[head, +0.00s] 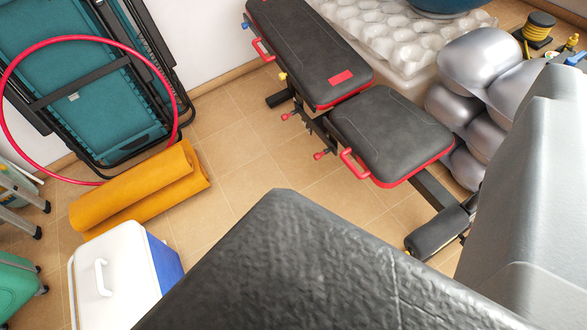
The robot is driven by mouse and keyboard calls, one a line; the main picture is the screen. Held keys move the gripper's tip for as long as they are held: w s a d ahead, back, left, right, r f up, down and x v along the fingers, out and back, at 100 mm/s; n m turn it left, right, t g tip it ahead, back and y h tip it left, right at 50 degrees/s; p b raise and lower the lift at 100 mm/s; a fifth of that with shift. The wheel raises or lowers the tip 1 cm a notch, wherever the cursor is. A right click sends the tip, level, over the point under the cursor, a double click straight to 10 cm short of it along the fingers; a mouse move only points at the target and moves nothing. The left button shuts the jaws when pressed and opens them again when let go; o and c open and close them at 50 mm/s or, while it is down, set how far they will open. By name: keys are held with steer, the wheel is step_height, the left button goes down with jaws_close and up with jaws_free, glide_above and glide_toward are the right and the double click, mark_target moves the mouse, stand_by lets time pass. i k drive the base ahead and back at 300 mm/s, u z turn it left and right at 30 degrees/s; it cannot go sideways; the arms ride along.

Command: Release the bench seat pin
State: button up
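A black weight bench with red trim stands on the tiles at the upper centre. Its long backrest (312,50) reaches up and left, and its shorter seat (392,133) lies at the lower right. A red-knobbed pin (320,155) sticks out below the seat's left edge. Another red knob (288,116) is on the frame further up, and a yellow knob (282,76) is beside the backrest. I cannot tell for certain which one is the seat pin. A red handle (352,163) is at the seat corner. My gripper's fingers do not show.
A dark textured surface (310,270) and a grey body (530,200) fill the near foreground. A cooler (115,275), rolled orange mats (140,190) and a red hoop (8,72) are left. Silver bags (480,65) crowd the bench's right. Bare tiles (245,150) lie left of it.

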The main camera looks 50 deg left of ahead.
mark_target(317, 156)
steer(key=z, duration=0.05)
steer(key=k, duration=0.95)
steer(key=u, duration=0.75)
steer(key=i, duration=1)
steer(key=u, duration=0.6)
steer(key=i, duration=1.05)
steer(key=z, duration=0.9)
